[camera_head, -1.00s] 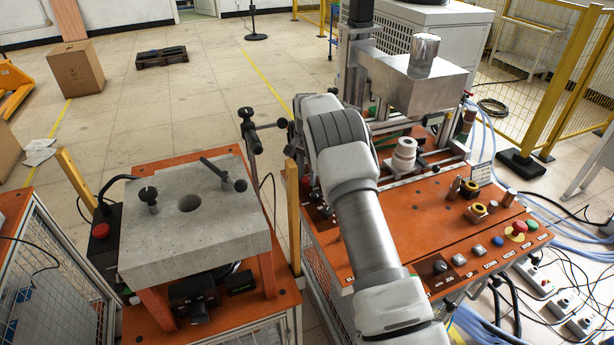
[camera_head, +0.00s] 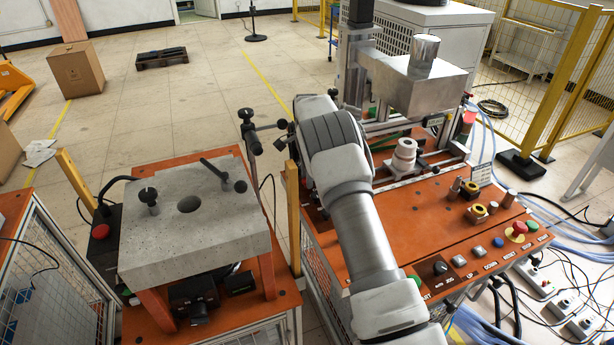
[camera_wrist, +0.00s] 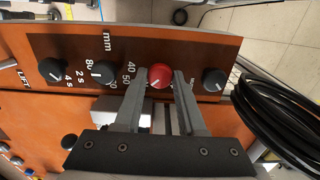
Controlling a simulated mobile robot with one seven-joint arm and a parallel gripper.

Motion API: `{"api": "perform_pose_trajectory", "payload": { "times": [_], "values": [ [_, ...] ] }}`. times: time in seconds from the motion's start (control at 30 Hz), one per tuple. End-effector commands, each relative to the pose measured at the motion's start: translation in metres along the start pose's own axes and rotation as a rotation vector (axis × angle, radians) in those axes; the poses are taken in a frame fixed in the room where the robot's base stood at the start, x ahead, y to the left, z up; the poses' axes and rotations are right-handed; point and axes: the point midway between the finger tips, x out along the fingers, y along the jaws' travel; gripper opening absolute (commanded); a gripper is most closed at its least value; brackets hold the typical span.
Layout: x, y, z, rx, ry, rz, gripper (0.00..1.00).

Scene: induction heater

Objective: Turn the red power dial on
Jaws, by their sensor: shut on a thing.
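The red power dial (camera_wrist: 160,73) is a small round knob on the brown front panel (camera_wrist: 205,48), in the upper middle of the wrist view. It carries a short pale pointer mark. My gripper (camera_wrist: 160,78) has one finger on each side of the dial and is shut on it. In the head view the dial and my gripper are hidden, while my arm reaches across the orange machine table (camera_head: 420,225).
Black dials flank the red one: one at right (camera_wrist: 214,79), others at left (camera_wrist: 103,72) and (camera_wrist: 50,69). A black cable coil (camera_wrist: 275,115) hangs at right. A small signal lamp (camera_head: 469,117) stands at the table's back right.

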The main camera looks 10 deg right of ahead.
Motion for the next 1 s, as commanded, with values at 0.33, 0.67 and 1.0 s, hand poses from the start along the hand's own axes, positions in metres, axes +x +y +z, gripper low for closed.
{"api": "perform_pose_trajectory", "payload": {
  "times": [0.33, 0.67, 1.0],
  "values": [
    [-0.001, -0.001, 0.0, 0.003, 0.001, -0.003, 0.0],
    [-0.001, 0.0, 0.0, 0.002, 0.0, -0.001, 0.69],
    [-0.021, -0.001, 0.0, 0.002, 0.001, -0.005, 0.69]
  ]
}}
